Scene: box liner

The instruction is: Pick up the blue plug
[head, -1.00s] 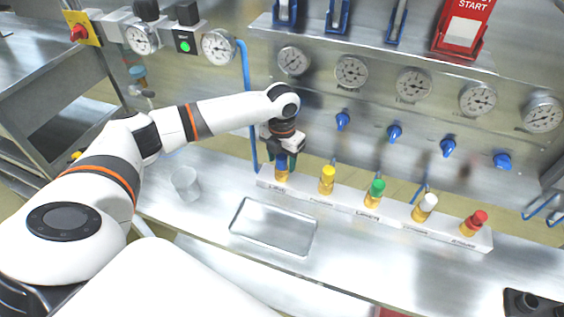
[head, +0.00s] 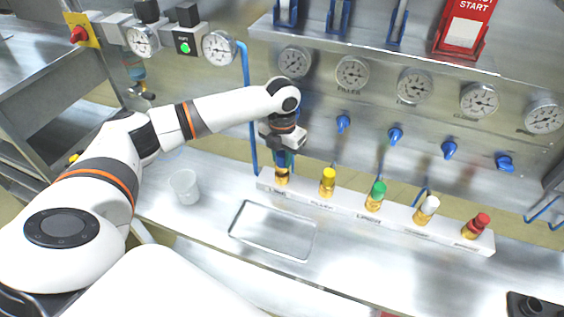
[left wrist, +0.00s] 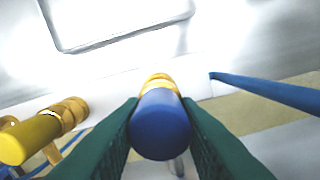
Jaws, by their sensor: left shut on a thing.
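The blue plug (head: 280,158) is at the left end of the white fitting rack (head: 345,207), above a gold fitting. In the left wrist view the round blue top of the plug (left wrist: 160,125) is between my green fingers, with gold rings behind it. My left gripper (head: 284,156) is shut on it from above; the fingers (left wrist: 160,122) touch its two sides. I cannot tell whether the plug is clear of the gold fitting. My right gripper is not in view.
Yellow (head: 329,174), green (head: 378,188), white (head: 430,204) and red (head: 481,220) plugs stand along the rack. An empty metal tray (head: 272,252) lies in front, a clear cup (head: 184,187) to the left. A gauge panel (head: 352,73) with blue valves stands behind.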

